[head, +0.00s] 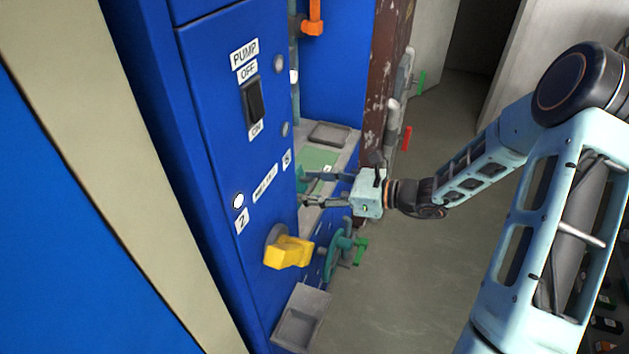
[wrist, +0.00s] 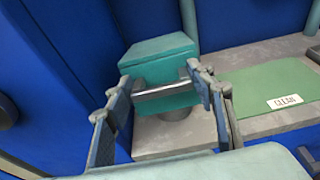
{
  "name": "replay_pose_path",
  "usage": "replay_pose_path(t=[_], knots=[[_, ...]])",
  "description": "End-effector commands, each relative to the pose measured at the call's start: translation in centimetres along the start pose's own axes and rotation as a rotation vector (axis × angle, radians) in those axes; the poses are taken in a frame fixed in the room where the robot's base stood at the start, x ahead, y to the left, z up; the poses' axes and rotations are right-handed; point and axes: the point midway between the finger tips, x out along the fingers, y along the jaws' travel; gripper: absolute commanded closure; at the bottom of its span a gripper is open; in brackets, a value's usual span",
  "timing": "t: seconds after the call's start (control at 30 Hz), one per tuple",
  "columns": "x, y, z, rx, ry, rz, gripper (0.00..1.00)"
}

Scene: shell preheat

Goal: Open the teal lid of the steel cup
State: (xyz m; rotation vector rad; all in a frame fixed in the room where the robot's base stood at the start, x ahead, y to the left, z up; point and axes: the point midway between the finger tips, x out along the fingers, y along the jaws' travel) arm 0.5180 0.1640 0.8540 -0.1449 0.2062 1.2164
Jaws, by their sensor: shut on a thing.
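The teal lid (wrist: 160,68) is a boxy block in the middle of the wrist view, with a grey metal bar (wrist: 160,91) across its near face. It sits over the steel cup (wrist: 176,113), of which only a short grey part shows below it. My gripper (wrist: 160,82) has one finger at each end of the bar and is shut on the lid's bar. In the head view, my gripper (head: 303,188) reaches in beside the blue cabinet, and a small part of the teal lid (head: 299,176) shows; the cup is hidden there.
The blue cabinet (head: 215,120) with a yellow knob (head: 287,252) stands close left of my gripper. A teal handwheel (head: 335,255) is below.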

Motion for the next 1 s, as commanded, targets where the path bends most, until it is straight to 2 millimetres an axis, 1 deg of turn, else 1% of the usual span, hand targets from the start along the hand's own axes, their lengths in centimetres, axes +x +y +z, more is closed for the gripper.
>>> replay_pose_path(t=[0.03, 0.4, 0.57, 0.83, 1.0], knots=[[0.0, 0.1, 1.6, -0.004, 0.032, 0.002, 0.93], [1.7, 0.1, 5.6, -0.005, 0.273, 0.003, 0.93], [2.8, 0.1, 7.1, -0.006, 0.383, 0.003, 0.93], [5.2, 0.1, 9.4, -0.011, 0.575, 0.003, 0.93], [7.0, 0.0, 10.4, -0.001, 0.568, 0.001, 0.93]])
